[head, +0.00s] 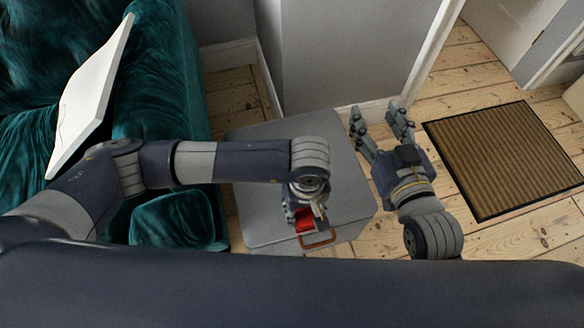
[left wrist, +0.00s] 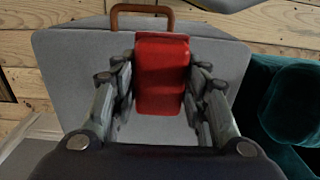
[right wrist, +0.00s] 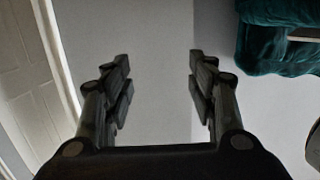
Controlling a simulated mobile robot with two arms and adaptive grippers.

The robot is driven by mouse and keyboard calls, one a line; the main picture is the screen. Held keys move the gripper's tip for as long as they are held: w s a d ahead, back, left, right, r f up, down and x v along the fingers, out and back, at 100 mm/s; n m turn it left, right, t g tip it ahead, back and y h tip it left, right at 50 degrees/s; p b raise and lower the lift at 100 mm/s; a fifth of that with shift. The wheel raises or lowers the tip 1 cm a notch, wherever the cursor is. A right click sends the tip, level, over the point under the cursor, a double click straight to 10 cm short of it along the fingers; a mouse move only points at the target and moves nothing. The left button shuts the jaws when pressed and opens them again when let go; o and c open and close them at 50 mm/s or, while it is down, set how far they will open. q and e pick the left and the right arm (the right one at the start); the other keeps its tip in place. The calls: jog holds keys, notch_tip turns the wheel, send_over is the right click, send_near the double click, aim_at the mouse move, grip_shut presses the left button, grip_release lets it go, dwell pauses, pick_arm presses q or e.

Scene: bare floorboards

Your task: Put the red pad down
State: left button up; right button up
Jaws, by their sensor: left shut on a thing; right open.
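The red pad (left wrist: 161,75) is between the fingers of my left gripper (left wrist: 161,95), which is shut on it. In the head view the red pad (head: 305,222) shows partly under my left gripper (head: 308,212), over the front part of a grey box-like piece (head: 262,200) with a brown handle. I cannot tell whether the pad touches the grey top. My right gripper (head: 381,124) is open and empty, to the right of the grey piece. In the right wrist view its fingers (right wrist: 160,85) stand wide apart with a pale wall beyond.
A green velvet sofa (head: 165,75) with a white panel (head: 90,95) leaning on it is at the left. A brown handle (head: 318,239) sticks out at the grey piece's front edge. A ribbed brown doormat (head: 505,158) lies on the floorboards at the right.

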pick_arm(q)
jog(key=w, duration=0.2)
jog(key=w+a+b, duration=0.1)
jog(key=w, duration=0.2)
jog(key=w+a+f, duration=0.1)
jog(key=w, duration=0.1)
jog(key=shift+w+a, duration=0.15)
jog(key=shift+a, duration=0.05)
jog(key=w, duration=0.2)
jog(key=w+a+b, duration=0.1)
jog(key=w, duration=0.2)
jog(key=shift+w+a+f, duration=0.15)
jog(key=shift+w+a, duration=0.2)
jog(key=shift+w, duration=0.05)
notch_tip(320, 180, down, 3)
jog(key=shift+f+b, duration=0.15)
jog(key=shift+b, duration=0.65)
pick_arm(e)
jog(key=s+r+t+y, duration=0.2)
jog(key=r+t, duration=0.3)
jog(key=r, duration=0.3)
jog(key=s+a+r+t+y, duration=0.1)
jog(key=r+t, duration=0.3)
jog(key=r, duration=0.4)
jog(key=shift+s+t+y, duration=0.4)
jog(key=shift+s, duration=0.5)
